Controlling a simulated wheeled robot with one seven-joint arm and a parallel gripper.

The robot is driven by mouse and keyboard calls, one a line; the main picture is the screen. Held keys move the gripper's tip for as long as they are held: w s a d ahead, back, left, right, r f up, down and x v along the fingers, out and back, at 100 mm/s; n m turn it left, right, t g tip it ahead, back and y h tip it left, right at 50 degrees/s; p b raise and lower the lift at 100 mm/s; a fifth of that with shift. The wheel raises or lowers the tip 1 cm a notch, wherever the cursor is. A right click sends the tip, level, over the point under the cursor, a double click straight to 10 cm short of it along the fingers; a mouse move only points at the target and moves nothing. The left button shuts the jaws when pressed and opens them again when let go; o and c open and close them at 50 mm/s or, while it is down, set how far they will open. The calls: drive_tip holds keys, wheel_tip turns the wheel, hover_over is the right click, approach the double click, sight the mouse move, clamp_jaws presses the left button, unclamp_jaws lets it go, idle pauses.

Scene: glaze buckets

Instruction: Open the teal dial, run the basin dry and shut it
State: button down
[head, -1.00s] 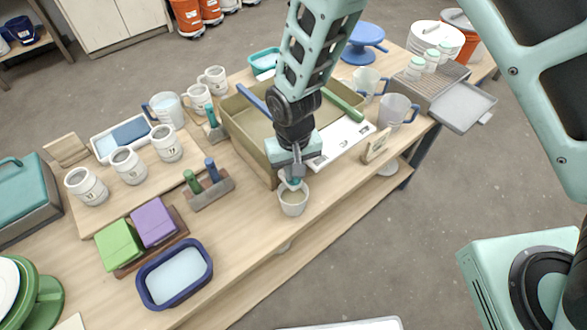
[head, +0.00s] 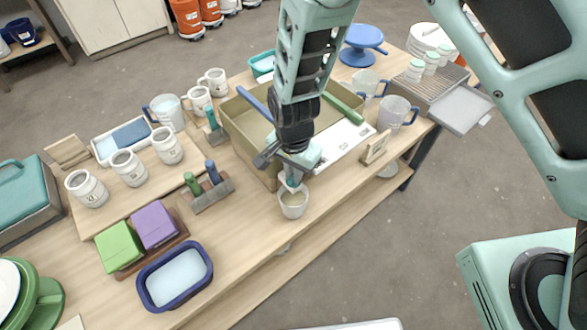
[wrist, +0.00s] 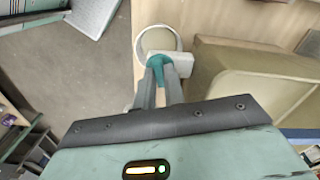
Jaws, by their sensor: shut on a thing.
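The basin (head: 236,133) is a deep tan rectangular box near the table's front edge; it also shows at the right of the wrist view (wrist: 240,88). A white spout block (wrist: 195,60) juts from its near end. The teal dial (wrist: 157,62) sits on this block, between my fingertips. My gripper (head: 293,180) points down and is shut on the dial, hiding most of it in the head view. A small white cup (head: 293,206) stands below, with tan showing inside; whether liquid is flowing is hidden.
A block with two upright handles (head: 212,194) stands left of the cup. The table front beside the cup is clear.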

drive_tip(key=shift+r+m+p, duration=0.1)
drive_tip(key=shift+m+p, duration=0.45)
drive_tip(key=shift+m, duration=1.15)
drive_tip(key=c, duration=1.8)
unclamp_jaws()
drive_tip(key=shift+o, duration=0.2)
wheel_tip(320, 180, up, 17)
drive_tip(key=b, duration=0.2)
drive_tip(key=shift+r+b, duration=0.2)
drive_tip(key=shift+b, duration=0.15)
drive_tip(key=shift+f, duration=0.1)
